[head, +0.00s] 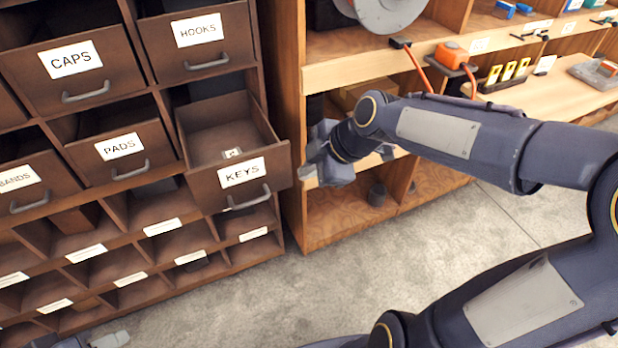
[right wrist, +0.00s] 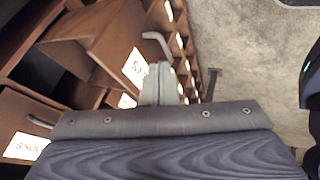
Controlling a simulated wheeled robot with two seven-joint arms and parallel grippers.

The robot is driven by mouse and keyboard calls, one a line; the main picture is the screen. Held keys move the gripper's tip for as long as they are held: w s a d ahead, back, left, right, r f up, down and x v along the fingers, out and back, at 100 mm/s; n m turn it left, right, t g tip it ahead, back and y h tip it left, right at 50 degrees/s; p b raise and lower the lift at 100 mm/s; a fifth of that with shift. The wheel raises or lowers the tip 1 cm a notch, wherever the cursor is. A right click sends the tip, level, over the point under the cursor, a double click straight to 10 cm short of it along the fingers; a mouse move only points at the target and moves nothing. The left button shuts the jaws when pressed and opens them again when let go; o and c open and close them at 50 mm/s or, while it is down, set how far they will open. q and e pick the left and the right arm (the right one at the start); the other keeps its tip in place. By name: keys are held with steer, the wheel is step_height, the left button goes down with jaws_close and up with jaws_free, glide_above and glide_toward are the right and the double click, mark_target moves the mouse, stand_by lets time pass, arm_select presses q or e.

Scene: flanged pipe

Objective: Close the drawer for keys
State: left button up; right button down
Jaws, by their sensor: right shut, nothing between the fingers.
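The keys drawer (head: 277,181) is pulled out of the brown cabinet, with its KEYS label and grey handle on the front. A small pale item (head: 232,153) lies inside. My right gripper (head: 308,172) is shut and empty, just right of the drawer's front right corner. I cannot tell whether it touches the drawer. In the right wrist view its closed fingers (right wrist: 160,85) appear beside the drawer's label (right wrist: 135,66) and handle (right wrist: 156,43). A grey part at the bottom left edge, probably my left gripper (head: 95,341), is cut off and its jaws are unclear.
The hooks drawer (head: 204,52), caps drawer (head: 76,75) and pads drawer (head: 122,158) are around it, and open label-fronted bins (head: 120,265) lie below. A wooden shelf unit (head: 330,215) stands close behind my right gripper. The grey floor (head: 400,265) in front is clear.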

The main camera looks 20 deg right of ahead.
steer(key=shift+n, duration=0.5)
steer(key=w+a+f, duration=0.1)
steer(key=w+f, duration=0.1)
steer(key=w+a+f, duration=0.1)
steer(key=w+f, duration=0.2)
steer(key=w+a+f, duration=0.1)
steer(key=w+f, duration=0.2)
steer(key=shift+w+a, duration=0.15)
steer(key=shift+w, duration=0.05)
steer(key=shift+w+f, duration=0.1)
steer(key=shift+w, duration=0.4)
